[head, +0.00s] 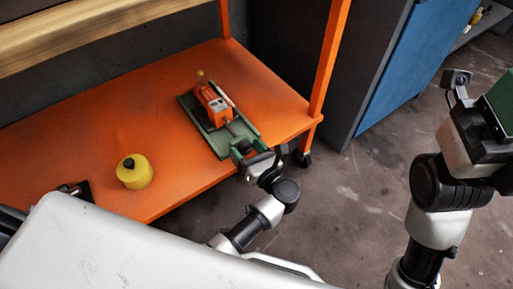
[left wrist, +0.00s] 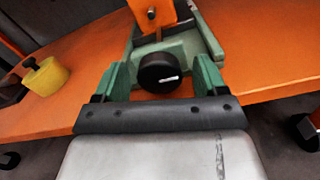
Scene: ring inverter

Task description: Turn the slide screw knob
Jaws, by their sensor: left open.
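The slide screw device, an orange block (head: 213,104) on a green base (head: 216,140), sits near the right end of the orange shelf. In the left wrist view its round black knob (left wrist: 158,73) with a white mark faces me. My left gripper (head: 244,153) is open at the near end of the device. In the left wrist view the green fingers of my left gripper (left wrist: 161,75) stand on either side of the knob, with gaps visible. In the head view the knob is hidden by the gripper. My right arm is raised at the right edge; its green gripper part (head: 503,98) is cut off by the frame.
A yellow cylinder (head: 134,171) with a black top stands on the orange shelf (head: 105,125) left of the device. An orange post (head: 330,60) rises at the shelf's right corner. A blue cabinet (head: 415,60) stands behind. Floor is clear between the arms.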

